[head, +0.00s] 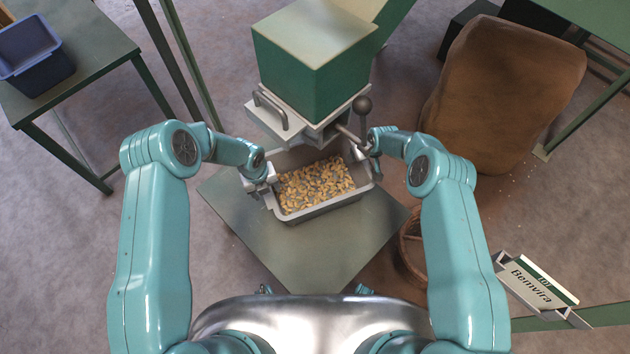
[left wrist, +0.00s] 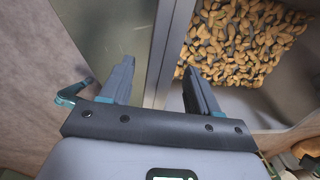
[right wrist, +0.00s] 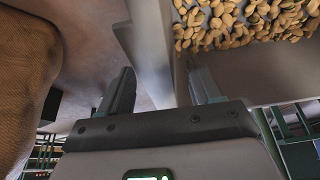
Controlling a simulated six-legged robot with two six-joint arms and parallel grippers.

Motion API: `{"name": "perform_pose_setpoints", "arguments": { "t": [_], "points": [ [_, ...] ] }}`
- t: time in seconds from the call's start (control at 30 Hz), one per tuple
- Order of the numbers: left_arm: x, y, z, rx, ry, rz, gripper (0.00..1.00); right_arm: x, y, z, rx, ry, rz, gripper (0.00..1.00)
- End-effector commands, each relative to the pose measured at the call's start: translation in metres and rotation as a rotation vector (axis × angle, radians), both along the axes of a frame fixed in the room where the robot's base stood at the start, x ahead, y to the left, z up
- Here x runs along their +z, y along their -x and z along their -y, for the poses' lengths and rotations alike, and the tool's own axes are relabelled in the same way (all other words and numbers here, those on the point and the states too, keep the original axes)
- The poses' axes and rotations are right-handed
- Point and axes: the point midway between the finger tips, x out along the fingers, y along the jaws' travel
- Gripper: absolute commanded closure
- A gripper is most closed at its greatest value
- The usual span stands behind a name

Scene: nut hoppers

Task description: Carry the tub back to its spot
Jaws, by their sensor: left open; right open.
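The grey tub (head: 322,207), holding a bed of tan nuts (head: 313,184), stands on a green-grey metal plate (head: 312,252) under the hopper's spout. My left gripper (head: 268,184) is at the tub's left end. In the left wrist view its open fingers (left wrist: 155,85) straddle the tub's wall (left wrist: 172,50), one finger inside and one outside. My right gripper (head: 370,158) is at the tub's right end, partly hidden by the arm. In the right wrist view its open fingers (right wrist: 165,92) stand on either side of the tub's wall (right wrist: 152,45). I cannot tell whether any finger touches the wall.
The green hopper (head: 312,62) with a ball-topped lever (head: 363,105) rises just behind the tub. A blue bin (head: 38,65) sits on a table at the left. A brown sack (head: 505,90) stands back right, and a basket (head: 411,250) is right of the plate.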

Motion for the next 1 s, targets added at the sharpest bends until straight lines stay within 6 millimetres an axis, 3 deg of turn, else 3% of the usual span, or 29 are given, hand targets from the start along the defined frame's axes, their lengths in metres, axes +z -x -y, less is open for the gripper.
{"name": "perform_pose_setpoints", "arguments": {
  "t": [0.2, 0.37, 0.4, 0.77, 1.0],
  "points": [
    [0.0, 0.0, 0.0, 0.0, 0.0, 0.0, 0.42, 0.0, 0.0, 0.0, 0.0, 0.0, 0.0, 0.39],
    [0.0, 0.0, 0.0, 0.0, 0.0, 0.0, 0.94, 0.0, 0.0, 0.0, 0.0, 0.0, 0.0, 0.91],
    [0.0, 0.0, 0.0, 0.0, 0.0, 0.0, 1.0, 0.0, 0.0, 0.0, 0.0, 0.0, 0.0, 1.0],
    [0.003, -0.001, 0.0, 0.0, 0.001, 0.001, 1.0, 0.003, 0.0, 0.0, 0.002, 0.0, 0.001, 1.0],
    [0.023, -0.001, 0.0, -0.001, 0.0, 0.002, 1.0, 0.023, 0.0, -0.001, 0.002, 0.0, 0.001, 1.0]
  ]
}}
